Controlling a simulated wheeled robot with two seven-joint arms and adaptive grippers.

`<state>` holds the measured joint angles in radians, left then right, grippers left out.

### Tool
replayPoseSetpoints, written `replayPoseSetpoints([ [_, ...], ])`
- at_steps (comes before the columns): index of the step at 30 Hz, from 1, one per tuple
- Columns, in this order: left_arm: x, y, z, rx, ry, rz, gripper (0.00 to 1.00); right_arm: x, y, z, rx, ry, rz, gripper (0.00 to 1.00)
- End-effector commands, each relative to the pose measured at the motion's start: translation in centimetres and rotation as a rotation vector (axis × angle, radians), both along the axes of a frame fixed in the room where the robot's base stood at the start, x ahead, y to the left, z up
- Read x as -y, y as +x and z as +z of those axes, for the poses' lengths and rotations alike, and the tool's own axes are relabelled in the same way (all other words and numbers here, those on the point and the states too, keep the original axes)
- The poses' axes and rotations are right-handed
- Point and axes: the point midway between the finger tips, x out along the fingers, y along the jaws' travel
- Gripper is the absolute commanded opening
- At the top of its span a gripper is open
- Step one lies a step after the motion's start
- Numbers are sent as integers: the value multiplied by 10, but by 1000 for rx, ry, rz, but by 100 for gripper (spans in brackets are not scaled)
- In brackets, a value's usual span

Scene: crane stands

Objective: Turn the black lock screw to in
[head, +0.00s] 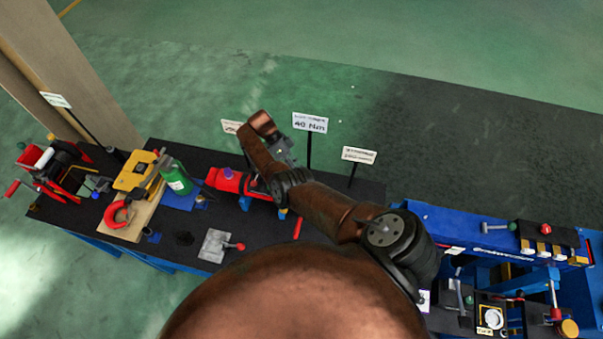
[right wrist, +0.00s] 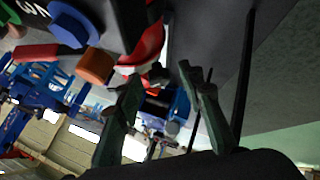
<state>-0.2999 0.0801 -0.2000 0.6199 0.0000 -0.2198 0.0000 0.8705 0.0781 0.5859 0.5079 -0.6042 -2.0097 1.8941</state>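A red tool body (head: 228,181) with a purple knob lies on blue supports on the black bench, partly hidden behind my right arm. My right gripper (head: 284,152) is just past its right end, small and partly covered by the arm. In the right wrist view my right gripper (right wrist: 162,82) has its two grey-green fingers spread apart with nothing clearly held. A red curved part (right wrist: 143,48) and an orange-brown knob (right wrist: 96,66) are just beyond the left finger. I cannot pick out the black lock screw with certainty in either view. My left gripper is not in view.
Signs stand along the back, one reading 40 Nm (head: 310,123) and another (head: 359,155) to its right. A green bottle (head: 176,177), a red horseshoe shape (head: 118,215) and a grey plate (head: 214,246) share the bench (head: 262,247).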

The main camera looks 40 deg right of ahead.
Motion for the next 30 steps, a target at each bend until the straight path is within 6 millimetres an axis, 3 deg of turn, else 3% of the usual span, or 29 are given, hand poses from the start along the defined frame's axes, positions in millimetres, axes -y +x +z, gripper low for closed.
replayPoseSetpoints([
  [18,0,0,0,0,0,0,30,-2,0,25,0,5,-1,36],
  [30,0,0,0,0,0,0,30,-1,2,89,3,1,-1,36],
])
